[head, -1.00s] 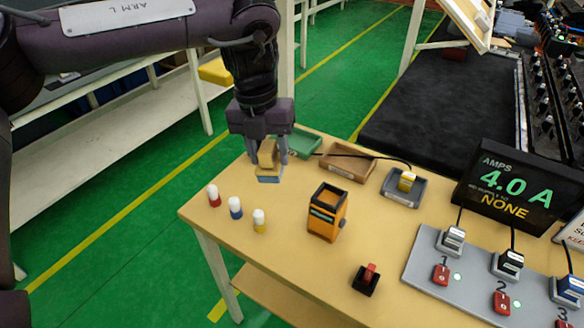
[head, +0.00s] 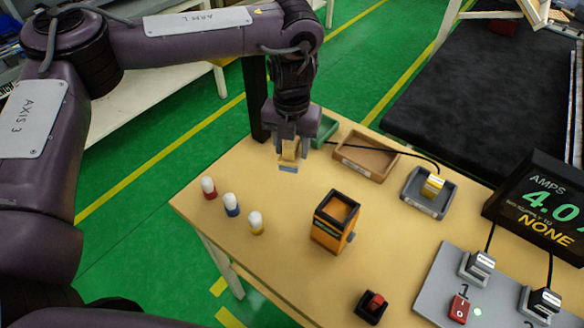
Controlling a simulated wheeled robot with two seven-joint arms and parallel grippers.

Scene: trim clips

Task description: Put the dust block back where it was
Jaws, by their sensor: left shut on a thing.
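The dust block (head: 289,153), a small tan block with a blue-grey underside, is between the fingers of my left gripper (head: 289,150). The gripper points down and is shut on it. The block is over the back left part of the wooden table (head: 275,220), in front of the green tray (head: 325,128) and left of the brown tray (head: 365,157). Whether its underside touches the table is hard to tell. The brown tray looks empty. My right gripper is not in view.
Three white-capped pieces, red (head: 208,188), blue (head: 231,205) and yellow (head: 256,223), stand at the left. An orange box (head: 334,222) stands mid-table. A red switch (head: 373,304) and a socket panel (head: 450,275) are at the right.

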